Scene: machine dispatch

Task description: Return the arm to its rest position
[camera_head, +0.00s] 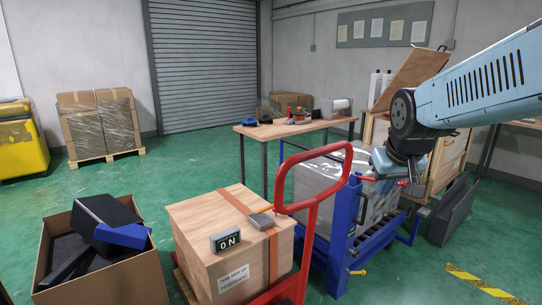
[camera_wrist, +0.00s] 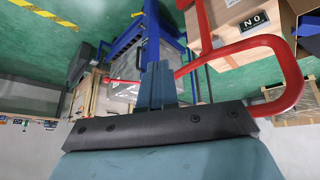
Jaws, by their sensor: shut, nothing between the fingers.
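My gripper (camera_head: 380,161) hangs at the end of my light-blue arm, at the right of the head view. It is above the blue frame cart and right of the red trolley handle. In the wrist view my gripper's fingers (camera_wrist: 157,82) are together, with nothing between them. My arm reaches in from the upper right of the head view, and its rest position is not marked in either view.
The red trolley (camera_head: 313,215) carries a wooden crate (camera_head: 245,245) with an "ON" display. The blue cart (camera_head: 343,225) holds a wrapped grey load. An open box (camera_head: 130,275) stands at lower left. A table (camera_head: 300,127) stands behind. Green floor is clear at middle left.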

